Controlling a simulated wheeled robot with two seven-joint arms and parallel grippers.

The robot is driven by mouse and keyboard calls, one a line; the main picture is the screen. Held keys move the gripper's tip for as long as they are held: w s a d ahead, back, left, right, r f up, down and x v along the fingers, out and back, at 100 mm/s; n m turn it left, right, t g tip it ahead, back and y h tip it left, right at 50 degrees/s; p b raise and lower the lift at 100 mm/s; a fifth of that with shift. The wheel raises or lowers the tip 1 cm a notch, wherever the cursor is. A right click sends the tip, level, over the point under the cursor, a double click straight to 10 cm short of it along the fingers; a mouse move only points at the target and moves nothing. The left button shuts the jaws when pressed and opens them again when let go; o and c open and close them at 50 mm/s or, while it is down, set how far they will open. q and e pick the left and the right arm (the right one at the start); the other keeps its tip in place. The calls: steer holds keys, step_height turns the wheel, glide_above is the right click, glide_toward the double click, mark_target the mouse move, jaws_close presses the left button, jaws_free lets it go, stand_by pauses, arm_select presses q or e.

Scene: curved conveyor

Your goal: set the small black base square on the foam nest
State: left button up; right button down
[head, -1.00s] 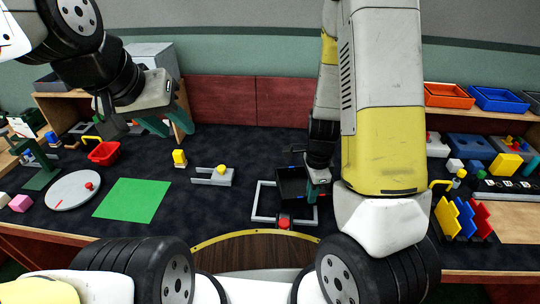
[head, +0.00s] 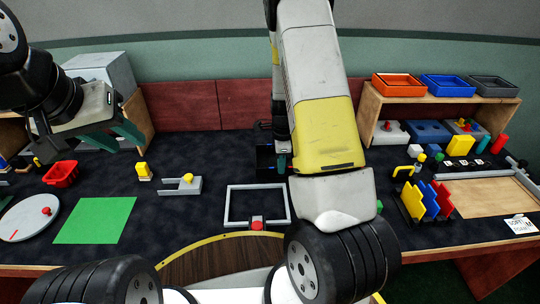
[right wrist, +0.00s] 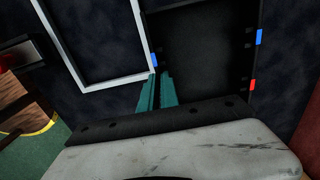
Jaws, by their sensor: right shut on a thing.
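The small black base (right wrist: 205,55) is a shallow black tray with blue and red marks on its edges. My right gripper (right wrist: 160,76) is shut on its near edge. In the head view the base (head: 265,160) shows only in part, behind the grey frame; my right arm hides the rest and most of that gripper. A light grey rectangular frame (head: 228,207) lies on the dark table with a red button block at its front; it seems to be the nest. In the wrist view the base is beside this frame (right wrist: 118,82). My left gripper (head: 115,138) is open and empty, at upper left.
A grey bracket with a yellow ball (head: 180,186), a yellow block (head: 143,172), a red tray (head: 61,174) and a green sheet (head: 95,220) lie left of the frame. A rack of coloured plates (head: 428,200) stands right. A shelf (head: 375,107) with bins is at back right.

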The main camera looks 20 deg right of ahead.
steer(key=shift+w+d, duration=0.1)
steer(key=shift+w, duration=0.2)
steer(key=shift+w+d+f, duration=0.1)
steer(key=shift+f, duration=1.7)
steer(key=c, duration=1.6)
jaws_free()
steer(key=shift+f, duration=0.15)
